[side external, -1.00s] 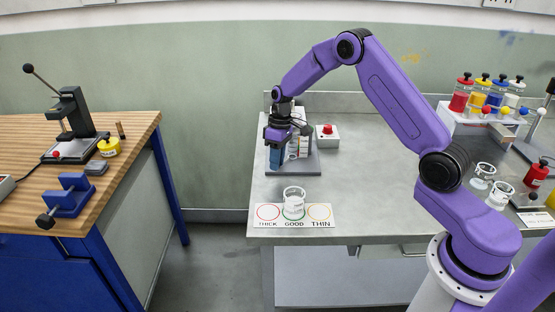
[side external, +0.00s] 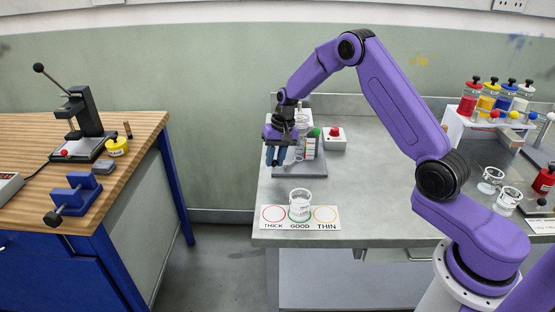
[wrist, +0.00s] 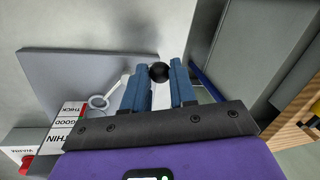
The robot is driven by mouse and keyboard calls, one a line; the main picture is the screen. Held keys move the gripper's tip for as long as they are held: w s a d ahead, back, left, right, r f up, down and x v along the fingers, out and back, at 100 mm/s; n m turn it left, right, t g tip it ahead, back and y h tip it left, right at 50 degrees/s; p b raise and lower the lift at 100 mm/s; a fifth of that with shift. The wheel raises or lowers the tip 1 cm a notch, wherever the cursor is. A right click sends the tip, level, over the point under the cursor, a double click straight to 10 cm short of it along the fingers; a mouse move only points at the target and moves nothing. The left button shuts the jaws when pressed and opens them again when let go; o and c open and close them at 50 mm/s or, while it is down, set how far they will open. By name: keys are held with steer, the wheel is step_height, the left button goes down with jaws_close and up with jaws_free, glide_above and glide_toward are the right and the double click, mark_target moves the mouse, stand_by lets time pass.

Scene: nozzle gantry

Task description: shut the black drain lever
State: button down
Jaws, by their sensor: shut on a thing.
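In the wrist view the black knob of the drain lever (wrist: 159,72) sits between the two blue fingertips of my gripper (wrist: 160,76). My gripper is shut on it. In the side view my gripper (side external: 276,160) hangs with its fingers down, at the left side of the nozzle stand on the grey bench. The lever's knob cannot be made out there, and my gripper hides part of the stand. The rest of the lever is mostly hidden.
A clear cup (side external: 300,204) stands on the THICK/GOOD/THIN card (side external: 327,222) at the bench front. A red-button box (side external: 334,138) is right of the stand. The bench's left edge is close to my gripper. A wooden-topped bench (side external: 150,122) stands beyond a gap.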

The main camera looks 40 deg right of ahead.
mark_target(284, 166)
steer(key=m, duration=0.1)
steer(key=w+m, duration=0.1)
steer(key=m, duration=0.1)
steer(key=shift+w+d+t, duration=0.1)
steer(key=shift+d+t, duration=0.1)
steer(key=shift+t, duration=0.1)
steer(key=shift+w+d+r+m+h, duration=0.1)
steer(key=shift+w+d+m+h, duration=0.1)
steer(key=shift+m, duration=0.55)
steer(key=shift+w+d+m+h, duration=0.1)
steer(key=shift+w+m+h, duration=0.1)
steer(key=shift+m, duration=0.55)
steer(key=c, duration=1.2)
jaws_free()
step_height(284, 166, up, 17)
steer(key=s+d, duration=0.2)
steer(key=s, duration=0.1)
